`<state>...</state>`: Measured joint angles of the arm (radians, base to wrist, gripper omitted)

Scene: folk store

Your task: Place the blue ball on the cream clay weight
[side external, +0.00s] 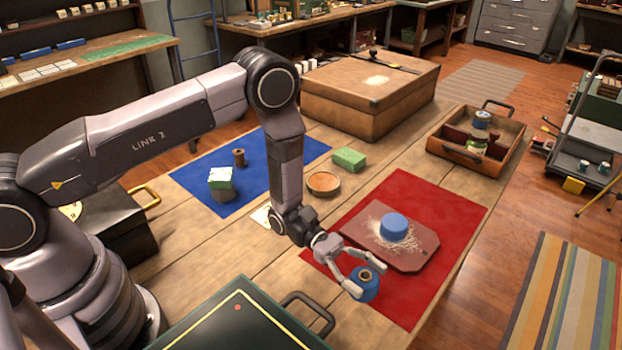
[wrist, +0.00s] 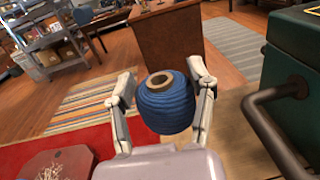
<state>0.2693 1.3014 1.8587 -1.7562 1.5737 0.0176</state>
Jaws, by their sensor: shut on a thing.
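My gripper (side external: 364,279) is shut on the blue ball (side external: 364,289), a wound blue ball with a tan ring-shaped core at its top. In the side view it is at the front edge of the red mat. In the wrist view the blue ball (wrist: 165,108) sits upright between my two fingers, one on each side. I cannot clearly make out which thing is the cream clay weight. A shallow tan round dish or disc (side external: 324,183) lies on the table behind my gripper. A block with a pale top and green sides (side external: 220,178) stands on the blue mat.
A dark red board (side external: 425,258) with pale straw and a blue round piece (side external: 394,226) lies on the red mat (side external: 446,200). A green block (side external: 348,159), brown spool (side external: 239,157), wooden tray (side external: 466,155), large box (side external: 340,110) and green case (side external: 235,325) stand around.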

